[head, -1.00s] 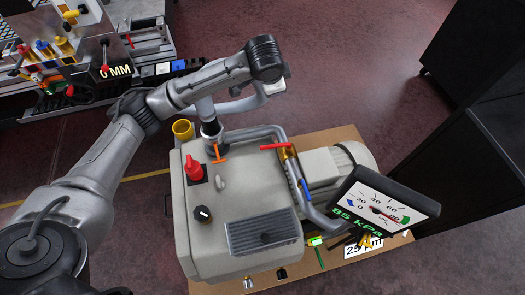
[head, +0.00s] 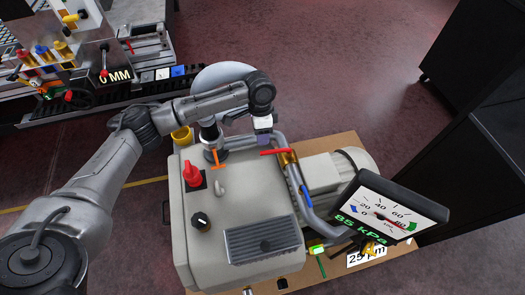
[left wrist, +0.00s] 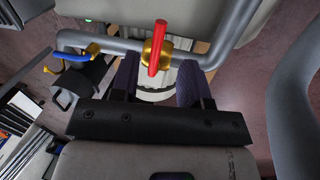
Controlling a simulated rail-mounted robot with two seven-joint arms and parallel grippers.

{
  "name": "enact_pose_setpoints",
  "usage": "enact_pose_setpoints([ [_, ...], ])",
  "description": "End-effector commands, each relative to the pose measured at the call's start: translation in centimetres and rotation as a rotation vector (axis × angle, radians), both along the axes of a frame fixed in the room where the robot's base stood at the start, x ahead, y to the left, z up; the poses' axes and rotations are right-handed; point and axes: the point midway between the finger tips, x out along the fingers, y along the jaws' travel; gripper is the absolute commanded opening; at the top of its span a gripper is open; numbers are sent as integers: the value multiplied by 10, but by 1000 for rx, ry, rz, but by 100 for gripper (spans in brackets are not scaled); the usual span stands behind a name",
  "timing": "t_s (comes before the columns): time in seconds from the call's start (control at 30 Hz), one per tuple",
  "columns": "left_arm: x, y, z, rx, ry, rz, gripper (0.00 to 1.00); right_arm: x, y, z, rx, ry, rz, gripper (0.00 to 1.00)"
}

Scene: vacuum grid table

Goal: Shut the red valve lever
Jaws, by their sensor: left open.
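The red valve lever (head: 275,152) sticks out to the left from a brass valve body (head: 288,158) on the pipe beside the grey pump. My left gripper (head: 264,138) hangs just above and behind the lever in the head view. In the left wrist view the red lever (left wrist: 159,45) and brass body (left wrist: 150,55) show beyond the two purple-padded fingers (left wrist: 158,78), which stand apart with the lever roughly centred between them. I cannot tell whether either finger touches the lever. The gripper is open and empty. My right gripper is out of view.
A blue lever (head: 306,193) sits lower on the pipe; a pressure gauge (head: 388,213) reading 85 kPa tilts at the right. The pump top holds a red knob (head: 193,175), an orange handle (head: 215,157) and a black dial (head: 201,221). A black cabinet (head: 480,130) stands right.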

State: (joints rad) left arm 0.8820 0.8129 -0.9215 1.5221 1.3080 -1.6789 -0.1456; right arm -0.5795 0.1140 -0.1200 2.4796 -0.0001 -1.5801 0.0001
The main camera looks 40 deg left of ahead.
Motion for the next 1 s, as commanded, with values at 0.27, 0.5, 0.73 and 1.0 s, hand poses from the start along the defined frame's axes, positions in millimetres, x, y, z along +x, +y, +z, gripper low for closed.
enact_pose_setpoints([
  [0.27,-6,-7,-48,1,0,0,42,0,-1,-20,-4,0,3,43],
  [0.5,-9,-10,-67,1,0,0,42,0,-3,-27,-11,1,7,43],
  [0.73,-9,-11,-72,2,-1,0,42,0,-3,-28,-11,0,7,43],
  [1.0,-9,-11,-71,2,-1,0,36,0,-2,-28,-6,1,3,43],
])
